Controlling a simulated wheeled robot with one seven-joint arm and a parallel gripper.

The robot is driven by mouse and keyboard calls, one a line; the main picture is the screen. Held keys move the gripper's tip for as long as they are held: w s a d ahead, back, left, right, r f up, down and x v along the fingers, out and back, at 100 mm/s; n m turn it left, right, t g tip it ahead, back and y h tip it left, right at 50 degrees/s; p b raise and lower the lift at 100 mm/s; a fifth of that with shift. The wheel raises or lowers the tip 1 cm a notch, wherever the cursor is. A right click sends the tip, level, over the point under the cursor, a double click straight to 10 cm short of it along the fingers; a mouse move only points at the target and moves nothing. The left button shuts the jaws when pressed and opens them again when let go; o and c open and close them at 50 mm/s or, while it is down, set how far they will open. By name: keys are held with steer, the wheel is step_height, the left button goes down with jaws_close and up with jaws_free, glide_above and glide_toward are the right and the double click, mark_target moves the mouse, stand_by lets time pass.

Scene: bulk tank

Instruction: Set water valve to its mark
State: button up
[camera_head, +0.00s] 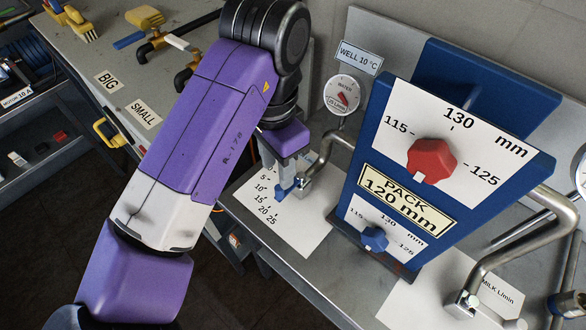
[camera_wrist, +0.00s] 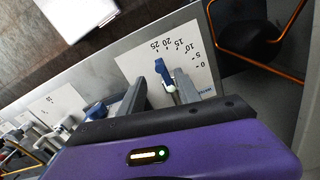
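The water valve has a blue lever (camera_head: 281,192) on a metal fitting over a white scale sheet (camera_head: 300,222) marked 5 to 25. In the wrist view the lever (camera_wrist: 163,72) points toward the high-number side of its scale sheet (camera_wrist: 196,62); its exact reading is unclear. My gripper (camera_head: 288,165) is over the valve, pointing down. In the wrist view my gripper (camera_wrist: 160,88) has its fingers apart on either side of the lever, with the right finger closer to it. Contact is not visible. A round dial (camera_head: 342,94) with a red pointer stands behind the valve.
A blue panel (camera_head: 376,110) with a red knob (camera_head: 432,160), a small blue knob (camera_head: 375,238) and a "PACK 120 mm" plate stands right of the valve. A bent steel pipe (camera_head: 335,142) runs close behind. A "WELL 10 °C" sign (camera_head: 359,57) is above the dial.

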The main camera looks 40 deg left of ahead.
mark_target(279, 188)
steer(key=shift+f+p, duration=0.4)
steer(key=shift+f, duration=3.45)
jaws_close()
